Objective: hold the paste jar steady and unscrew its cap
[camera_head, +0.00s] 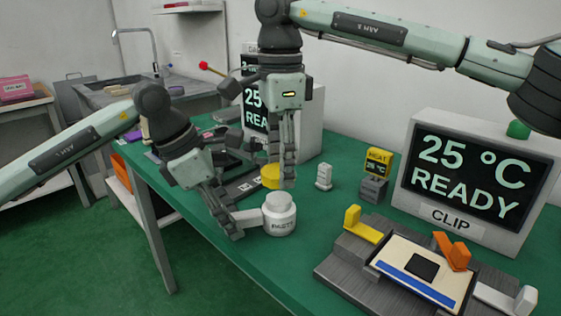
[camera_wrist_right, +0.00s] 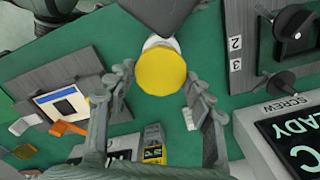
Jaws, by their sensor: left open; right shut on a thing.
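The white paste jar (camera_head: 279,217) stands upright on the green table, with a dark-lettered label and a pale bar reaching left from its side. Its white top is bare. The yellow cap (camera_head: 270,177) is apart from the jar, just above and behind its top in the head view. My right gripper (camera_head: 284,183) points down and is shut on the cap; the cap also shows between its fingertips in the right wrist view (camera_wrist_right: 160,76). My left gripper (camera_head: 232,222) is open at the bar's left end; its exact contact is hidden.
A grey fixture (camera_head: 341,260) with yellow, orange and white levers stands front right. The CLIP display (camera_head: 470,180) is behind it. A small yellow HEAT unit (camera_head: 377,165) and a small white object (camera_head: 323,177) stand behind the jar. The table's left edge runs near my left gripper.

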